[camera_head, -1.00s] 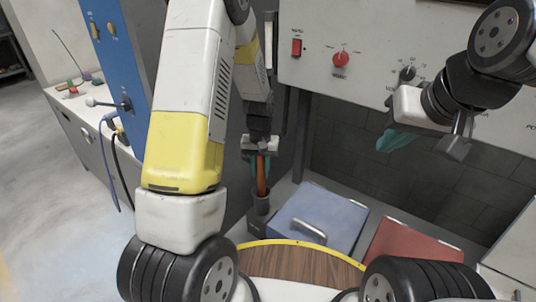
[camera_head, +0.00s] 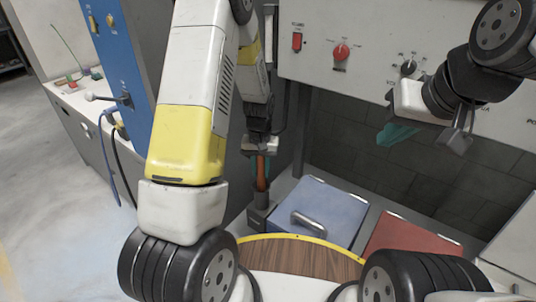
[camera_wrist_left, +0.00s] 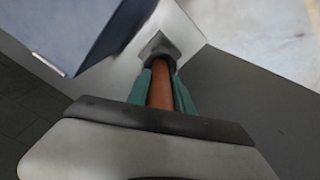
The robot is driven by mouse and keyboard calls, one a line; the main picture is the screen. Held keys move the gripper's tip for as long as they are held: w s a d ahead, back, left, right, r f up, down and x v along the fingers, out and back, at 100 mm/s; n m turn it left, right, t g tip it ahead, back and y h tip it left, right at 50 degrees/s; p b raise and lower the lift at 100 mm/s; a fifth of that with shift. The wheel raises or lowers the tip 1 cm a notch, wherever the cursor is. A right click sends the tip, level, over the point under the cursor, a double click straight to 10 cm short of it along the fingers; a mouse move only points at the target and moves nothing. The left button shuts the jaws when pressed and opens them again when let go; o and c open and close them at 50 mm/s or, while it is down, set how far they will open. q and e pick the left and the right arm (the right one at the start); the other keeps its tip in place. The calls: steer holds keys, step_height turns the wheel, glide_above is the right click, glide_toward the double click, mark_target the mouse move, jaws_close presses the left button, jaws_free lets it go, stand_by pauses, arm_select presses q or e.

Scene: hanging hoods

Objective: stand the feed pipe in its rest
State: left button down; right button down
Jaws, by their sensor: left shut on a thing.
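The feed pipe (camera_head: 262,173) is an orange-brown rod, upright in the head view. My left gripper (camera_head: 261,158) is shut on it from above. In the left wrist view the pipe (camera_wrist_left: 161,88) runs between the teal fingers (camera_wrist_left: 163,95) of this gripper. Its far end meets a dark ring on a square grey base, the rest (camera_wrist_left: 159,45). In the head view the rest (camera_head: 257,213) is a dark grey socket directly below the pipe. How deep the pipe sits in it is hidden. My right gripper (camera_head: 397,134) hangs at the upper right, teal fingers seen edge-on, with no held thing visible.
A blue box with a handle (camera_head: 322,207) stands right of the rest, and a red box (camera_head: 410,243) farther right. A control panel with a red knob (camera_head: 341,51) is above them. A blue panel (camera_head: 126,75) with cables is at the left.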

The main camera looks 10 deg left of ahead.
arm_select(q)
steer(key=shift+f, duration=2.6)
steer(key=shift+s+f, duration=0.2)
steer(key=shift+f, duration=0.4)
steer(key=c, duration=1.1)
jaws_free()
steer(key=shift+o, duration=0.2)
step_height(320, 180, up, 9)
steer(key=shift+w+f, duration=0.1)
steer(key=shift+w, duration=0.05)
step_height(320, 180, up, 25)
steer(key=t+h, duration=0.2)
steer(key=t, duration=0.3)
glide_above(261, 184)
steer(key=s, duration=1.2)
steer(key=s+r+m+t, duration=0.1)
steer(key=s+r, duration=0.3)
steer(key=s, duration=0.4)
steer(key=shift+a, duration=0.25)
